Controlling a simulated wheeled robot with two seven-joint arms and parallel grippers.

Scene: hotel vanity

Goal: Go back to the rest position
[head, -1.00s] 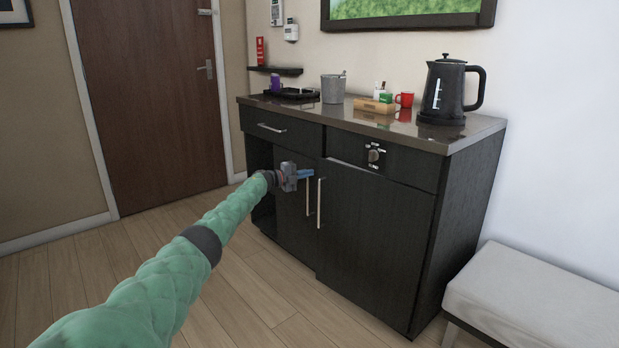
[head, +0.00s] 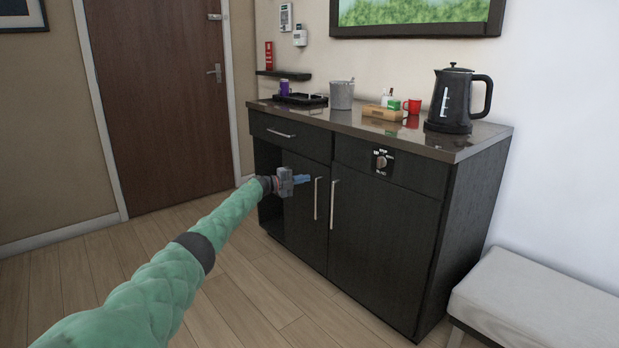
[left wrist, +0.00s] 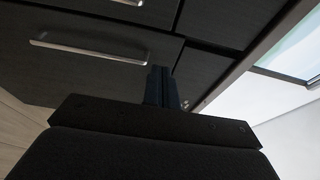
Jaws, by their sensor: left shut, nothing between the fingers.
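My left arm, in a green sleeve, reaches in from the lower left of the head view. Its gripper (head: 306,179) is shut and empty, in front of the dark cabinet (head: 385,235) and just left of the left door's upright handle (head: 316,198). I cannot tell whether the fingers touch the door. The right door's handle (head: 333,204) stands beside it, and both doors look closed. In the left wrist view the dark fingers (left wrist: 161,88) are together, with a dark cabinet front and a bar handle (left wrist: 88,46) beyond. My right gripper is not in view.
On the countertop stand a black kettle (head: 457,98), a grey bucket (head: 342,95), a red cup (head: 413,106) and a black tray (head: 300,99). A pale bench (head: 525,300) is at the lower right. Wooden floor (head: 250,310) lies open before the cabinet.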

